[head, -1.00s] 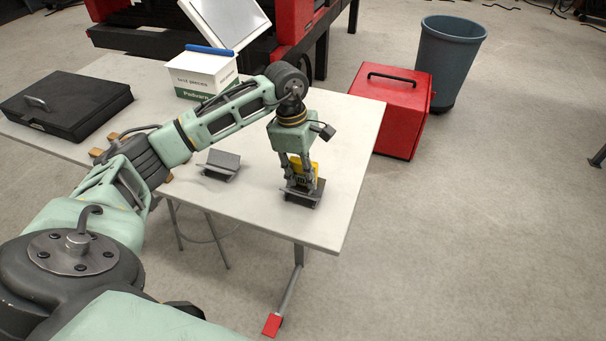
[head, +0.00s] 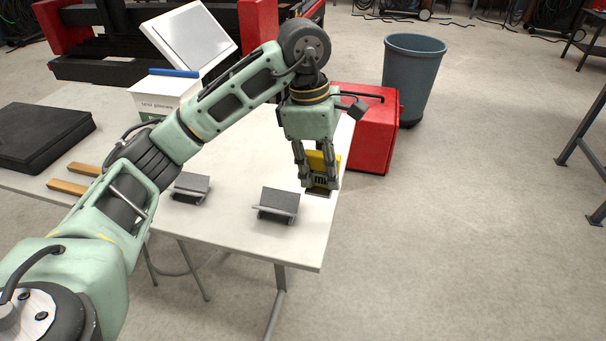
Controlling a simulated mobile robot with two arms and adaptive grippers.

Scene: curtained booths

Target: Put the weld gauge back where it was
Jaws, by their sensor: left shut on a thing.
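My left gripper (head: 318,186) is shut on the yellow weld gauge (head: 317,162), which shows between and behind the fingers. It hangs near the right edge of the table, up and to the right of a dark angled steel piece (head: 278,203). How high it is over the table is hard to tell. A second dark angled piece (head: 192,187) sits further left on the table. The fingers hide part of the gauge. My right gripper is out of view.
The white table (head: 235,235) also holds a black case (head: 42,138), wooden strips (head: 68,187) and a white box (head: 155,103). A red toolbox (head: 370,125) and a blue-grey bin (head: 410,75) stand on the floor beyond its right edge.

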